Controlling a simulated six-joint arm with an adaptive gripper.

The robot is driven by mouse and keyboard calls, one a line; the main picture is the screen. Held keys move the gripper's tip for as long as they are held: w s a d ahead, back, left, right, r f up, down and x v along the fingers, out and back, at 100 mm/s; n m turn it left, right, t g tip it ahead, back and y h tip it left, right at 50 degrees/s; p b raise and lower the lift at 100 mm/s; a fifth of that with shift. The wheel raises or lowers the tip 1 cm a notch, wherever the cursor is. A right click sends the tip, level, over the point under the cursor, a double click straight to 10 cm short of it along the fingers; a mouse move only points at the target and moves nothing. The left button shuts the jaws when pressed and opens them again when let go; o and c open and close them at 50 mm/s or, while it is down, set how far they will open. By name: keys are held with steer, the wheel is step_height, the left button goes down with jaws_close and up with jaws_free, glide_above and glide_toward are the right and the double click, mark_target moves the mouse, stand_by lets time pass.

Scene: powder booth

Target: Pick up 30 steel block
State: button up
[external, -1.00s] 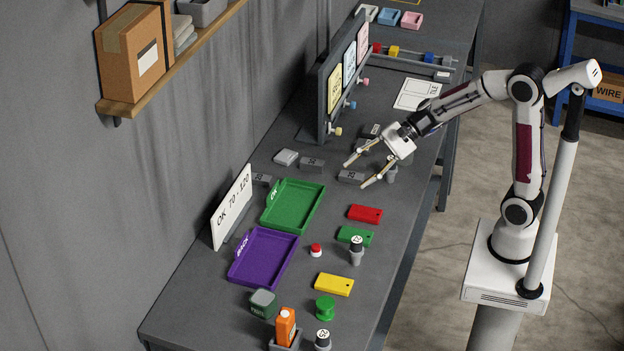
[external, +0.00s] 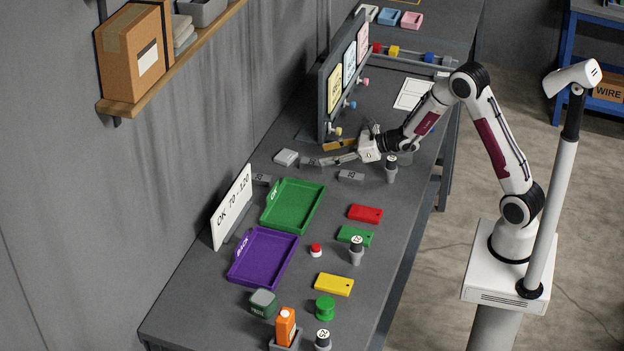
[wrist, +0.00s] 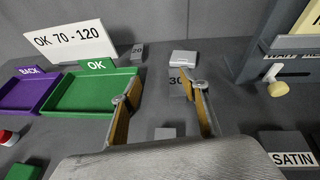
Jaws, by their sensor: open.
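The steel block marked 30 (wrist: 177,88) is a small dark grey block on the bench, upright-labelled in the wrist view. In the external view it (external: 308,162) lies right at the tips of my gripper (external: 328,157). My gripper (wrist: 165,92) is open and empty. In the wrist view the block shows between the two fingertips, closer to the right one, which overlaps its edge. I cannot tell whether the finger touches it. The block marked 20 (wrist: 137,51) stands farther off to the left. Another grey block (external: 351,176) lies beside my fingers.
The green OK tray (external: 300,229) and purple BACK tray (external: 250,283) lie at left. A pale square item (external: 286,157) sits behind the blocks. An upright panel with knobs (external: 328,90) and a SATIN block (wrist: 290,150) are at right in the wrist view. A round-topped post (external: 391,168) stands near my wrist.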

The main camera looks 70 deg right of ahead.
mark_target(309, 161)
steer(key=d+f+m, duration=0.1)
steer(key=d+f+h, duration=0.1)
steer(key=d, duration=0.1)
steer(key=shift+w+f+m, duration=0.15)
steer(key=shift+f+m, duration=0.05)
steer(key=shift+m, duration=0.2)
steer(key=shift+w+a, duration=0.1)
steer(key=shift+x, duration=1.2)
steer(key=shift+w+f, duration=0.1)
steer(key=shift+f, duration=0.05)
steer(key=shift+f+x, duration=0.3)
steer(key=shift+x, duration=2.05)
steer(key=shift+a, duration=0.1)
